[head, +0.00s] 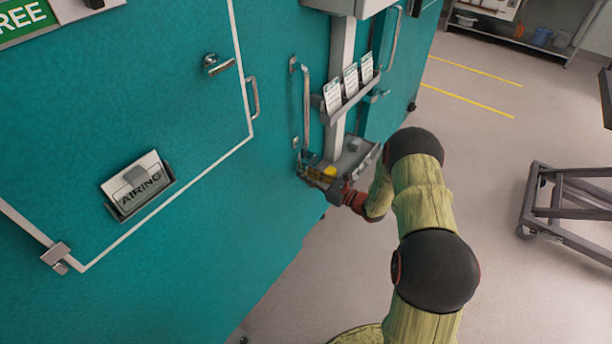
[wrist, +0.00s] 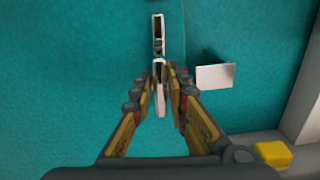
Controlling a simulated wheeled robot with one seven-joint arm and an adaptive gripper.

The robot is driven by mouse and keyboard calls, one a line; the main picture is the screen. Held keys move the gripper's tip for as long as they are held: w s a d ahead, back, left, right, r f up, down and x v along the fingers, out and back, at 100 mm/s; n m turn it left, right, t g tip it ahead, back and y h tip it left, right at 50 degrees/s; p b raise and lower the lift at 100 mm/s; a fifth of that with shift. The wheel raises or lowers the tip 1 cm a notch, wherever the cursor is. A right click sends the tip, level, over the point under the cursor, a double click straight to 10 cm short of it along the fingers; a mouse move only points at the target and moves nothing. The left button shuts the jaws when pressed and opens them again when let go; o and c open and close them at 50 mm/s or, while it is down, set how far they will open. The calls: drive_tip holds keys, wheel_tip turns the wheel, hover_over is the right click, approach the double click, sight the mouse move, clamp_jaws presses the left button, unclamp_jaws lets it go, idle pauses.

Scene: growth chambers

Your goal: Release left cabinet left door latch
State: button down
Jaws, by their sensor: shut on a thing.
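My gripper (head: 304,166) is at the lower end of a tall vertical door handle (head: 306,105) on the teal cabinet front. In the wrist view the two yellow-and-dark fingers of my gripper (wrist: 161,90) are closed in on the sides of a pale metal latch lever (wrist: 161,104). The lever hangs in line below a narrow metal plate (wrist: 158,34) on the teal door (wrist: 80,60). The fingers hide part of the lever. In the head view the latch is mostly hidden behind my gripper.
A grey ledge (head: 352,163) with a yellow block (wrist: 272,154) lies right of my gripper. A card rack (head: 352,98) is on the post above. A white tab (wrist: 215,76) sticks out beside the latch. A metal cart frame (head: 570,205) stands right; floor between is clear.

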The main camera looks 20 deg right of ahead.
drive_tip(key=shift+f+n, duration=0.1)
drive_tip(key=shift+n, duration=0.5)
drive_tip(key=c, duration=1.7)
unclamp_jaws()
drive_tip(key=shift+c, duration=0.2)
drive_tip(key=v, duration=1.2)
